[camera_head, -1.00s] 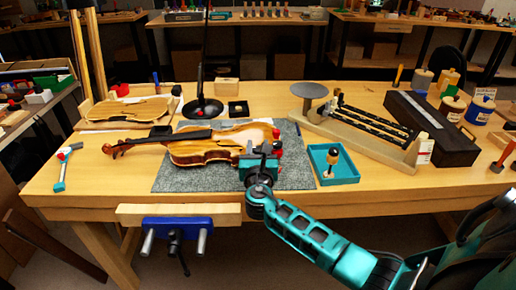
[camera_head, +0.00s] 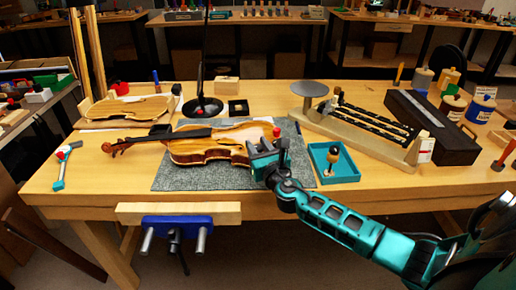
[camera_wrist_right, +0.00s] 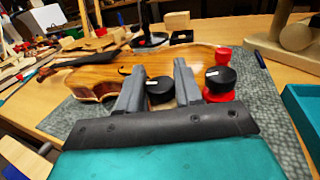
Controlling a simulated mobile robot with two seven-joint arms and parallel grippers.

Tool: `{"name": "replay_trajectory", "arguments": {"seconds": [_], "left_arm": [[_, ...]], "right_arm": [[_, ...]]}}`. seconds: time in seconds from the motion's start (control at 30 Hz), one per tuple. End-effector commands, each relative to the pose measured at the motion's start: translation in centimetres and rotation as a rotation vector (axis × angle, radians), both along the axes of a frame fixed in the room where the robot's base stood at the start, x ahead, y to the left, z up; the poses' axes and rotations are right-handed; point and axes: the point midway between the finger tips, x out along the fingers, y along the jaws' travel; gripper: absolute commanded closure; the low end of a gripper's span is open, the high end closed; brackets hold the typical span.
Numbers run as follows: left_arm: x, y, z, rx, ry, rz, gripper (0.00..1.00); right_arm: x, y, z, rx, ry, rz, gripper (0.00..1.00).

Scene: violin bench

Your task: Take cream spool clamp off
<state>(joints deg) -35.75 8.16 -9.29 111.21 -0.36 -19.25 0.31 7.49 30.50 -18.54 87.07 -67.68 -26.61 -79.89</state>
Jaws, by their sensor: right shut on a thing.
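The violin (camera_head: 205,150) lies on the grey mat (camera_head: 170,183), neck to the left. My right gripper (camera_wrist_right: 160,92) is at the violin's right end, shut on a black-knobbed clamp (camera_wrist_right: 159,90). A pale clamp with a dark top (camera_head: 333,154) stands in the teal tray (camera_head: 340,177). My left gripper is not in view.
A wooden rack with black rails (camera_head: 365,132) and a round grey disc stand (camera_head: 310,89) are behind the tray. A black stand (camera_head: 201,107) is behind the violin. A blue vise (camera_head: 178,222) is on the bench front.

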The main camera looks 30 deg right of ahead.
Motion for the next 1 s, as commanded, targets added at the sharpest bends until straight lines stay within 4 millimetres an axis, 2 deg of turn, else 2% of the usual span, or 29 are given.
{"name": "replay_trajectory", "arguments": {"seconds": [0.03, 0.23, 0.63, 0.8, 1.0], "left_arm": [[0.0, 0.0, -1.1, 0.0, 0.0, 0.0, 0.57], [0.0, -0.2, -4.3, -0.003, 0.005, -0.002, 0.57], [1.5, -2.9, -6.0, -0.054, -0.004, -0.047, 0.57], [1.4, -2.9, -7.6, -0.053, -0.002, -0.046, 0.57], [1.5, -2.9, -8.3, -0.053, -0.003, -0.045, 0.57]], "right_arm": [[0.0, -0.2, -0.5, -0.006, -0.001, 0.046, 0.96], [0.0, -0.1, -0.8, -0.007, -0.001, 0.229, 0.96], [0.0, 0.0, -0.7, -0.002, -0.002, 0.468, 0.96], [0.0, 0.1, -0.5, 0.001, 0.0, 0.525, 0.96], [0.0, 0.1, -0.2, 0.002, 0.0, 0.558, 0.96]]}}
